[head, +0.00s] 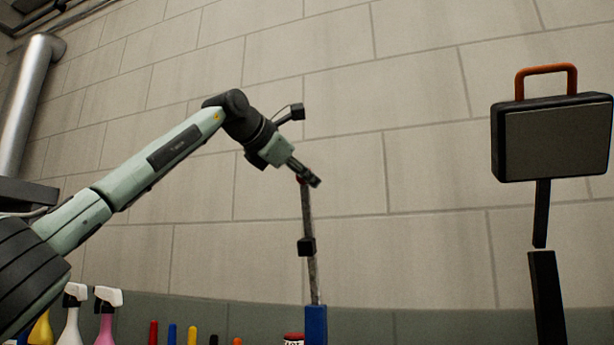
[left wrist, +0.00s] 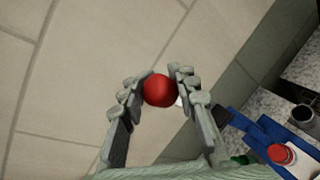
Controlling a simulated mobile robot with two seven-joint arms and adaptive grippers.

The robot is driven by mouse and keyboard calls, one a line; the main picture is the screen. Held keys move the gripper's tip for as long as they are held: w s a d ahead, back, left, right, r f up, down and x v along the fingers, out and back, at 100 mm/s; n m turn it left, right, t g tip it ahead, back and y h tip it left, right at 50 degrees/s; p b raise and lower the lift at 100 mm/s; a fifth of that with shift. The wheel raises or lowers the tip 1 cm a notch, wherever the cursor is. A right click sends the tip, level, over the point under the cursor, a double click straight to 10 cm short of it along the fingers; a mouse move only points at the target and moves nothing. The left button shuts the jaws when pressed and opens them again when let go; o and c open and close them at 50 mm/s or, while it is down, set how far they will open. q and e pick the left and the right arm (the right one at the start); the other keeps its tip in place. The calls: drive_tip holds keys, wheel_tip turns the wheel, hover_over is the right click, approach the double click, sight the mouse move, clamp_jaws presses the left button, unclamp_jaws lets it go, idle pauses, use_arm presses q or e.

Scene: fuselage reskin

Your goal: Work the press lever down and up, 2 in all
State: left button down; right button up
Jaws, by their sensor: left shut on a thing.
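The press lever (head: 308,215) is a thin grey rod that stands nearly upright above a blue press body (head: 316,325), with a black block partway along it. My left gripper (head: 314,182) is at the lever's top end, and its fingers hide most of the knob there. In the left wrist view the red ball knob (left wrist: 159,91) sits between the two fingers of my left gripper (left wrist: 162,88), which is shut on it. A blue part of the press (left wrist: 265,132) shows lower right in that view. My right gripper is in neither view.
A dark panel lamp with an orange handle (head: 553,140) stands on a black post at the right. Spray bottles (head: 105,312) and several coloured handles line the bottom edge at the left. A red-lidded jar (head: 293,339) is beside the press. Bare wall lies behind.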

use_arm(q)
drive_tip(key=shift+a, duration=0.3)
drive_tip(key=c, duration=1.5)
unclamp_jaws()
drive_tip(key=o, duration=0.3)
drive_tip(key=shift+a, duration=0.15)
drive_tip(key=shift+d, duration=0.2)
drive_tip(key=v, duration=1.2)
drive_tip(key=shift+a+f, duration=0.1)
